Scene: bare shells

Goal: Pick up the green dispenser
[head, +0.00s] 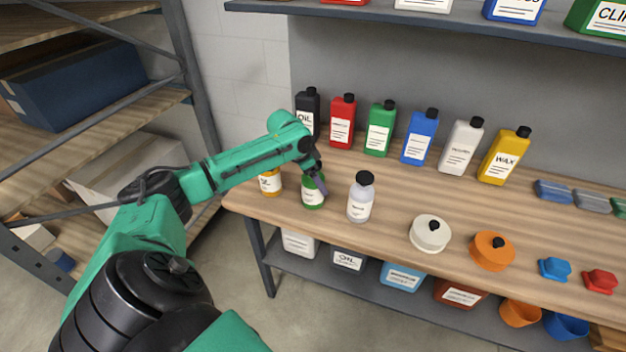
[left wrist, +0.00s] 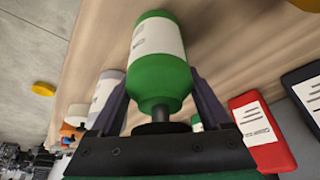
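The green dispenser (head: 312,196), a round bottle with a white label and dark top, stands near the left end of the wooden table. My left gripper (head: 316,178) is at its upper part. In the left wrist view the green dispenser (left wrist: 160,82) lies between the two fingers of my left gripper (left wrist: 160,88), one on each side. The fingers look close to its sides, but I cannot tell whether they press on it. The right gripper is not in view.
An amber bottle (head: 270,183) stands just left of the dispenser and a pale bottle (head: 360,202) just right. Several upright containers, including a red one (head: 342,121), line the back. A white lidded round pot (head: 430,233) stands further right. A shelf (head: 450,24) hangs above.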

